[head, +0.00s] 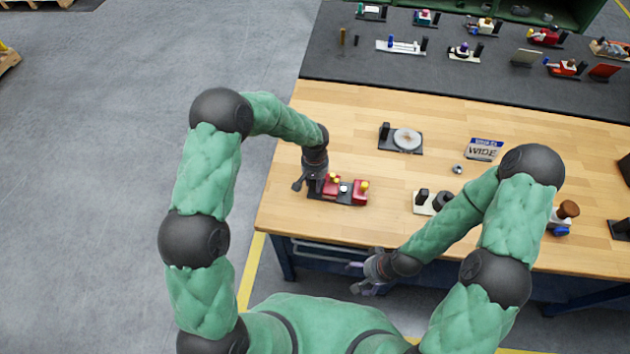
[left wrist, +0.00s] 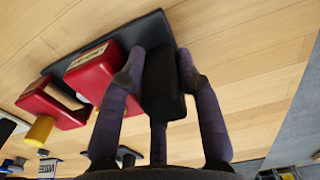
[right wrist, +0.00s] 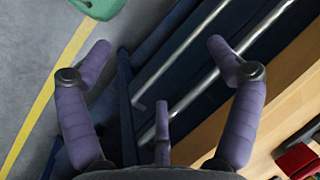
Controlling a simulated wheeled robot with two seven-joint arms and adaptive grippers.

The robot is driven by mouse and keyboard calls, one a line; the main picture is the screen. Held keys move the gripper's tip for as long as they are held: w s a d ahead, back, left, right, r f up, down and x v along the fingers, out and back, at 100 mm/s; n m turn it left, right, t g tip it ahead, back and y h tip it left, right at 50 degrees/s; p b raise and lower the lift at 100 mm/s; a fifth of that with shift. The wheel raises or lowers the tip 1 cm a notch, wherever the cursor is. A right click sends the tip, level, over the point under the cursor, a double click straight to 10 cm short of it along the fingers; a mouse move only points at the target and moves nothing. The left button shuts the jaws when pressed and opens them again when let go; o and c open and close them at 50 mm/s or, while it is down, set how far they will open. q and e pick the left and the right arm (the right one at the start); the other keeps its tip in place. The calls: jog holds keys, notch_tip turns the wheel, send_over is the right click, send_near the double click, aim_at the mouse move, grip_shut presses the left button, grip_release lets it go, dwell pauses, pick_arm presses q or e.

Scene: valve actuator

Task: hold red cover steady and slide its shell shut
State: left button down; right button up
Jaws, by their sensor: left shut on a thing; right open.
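The red cover's assembly lies on a dark base plate near the table's front left. A left red block (head: 330,185) and a right red block (head: 360,193) sit apart on it, each with a yellow knob, and a pale piece shows between them. In the left wrist view the nearer red block (left wrist: 93,72) and farther red block (left wrist: 45,105) are beside my fingers. My left gripper (head: 312,184) is shut on the black block (left wrist: 163,85) at the plate's left end. My right gripper (head: 362,278) is open and empty in front of the table edge, away from the cover.
A black-based fixture with a pale disc (head: 407,139) stands behind the cover. A "WIDE" sign (head: 484,150), a small metal part (head: 458,169) and a pale-based fixture (head: 424,204) lie to the right. The dark mat (head: 340,65) holds several assemblies. Drawer handles (right wrist: 190,60) are near my right gripper.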

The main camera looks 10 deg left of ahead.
dwell(0.3)
jog(key=c, duration=0.7)
jog(key=shift+a, duration=0.25)
jog(key=shift+c, duration=1.3)
notch_tip(320, 180, up, 24)
jog(key=f+n+h, duration=0.1)
jog(key=n+h, duration=0.3)
jog(key=n, duration=0.1)
send_over(365, 184)
notch_tip(365, 184, down, 11)
jog(key=shift+f, duration=0.1)
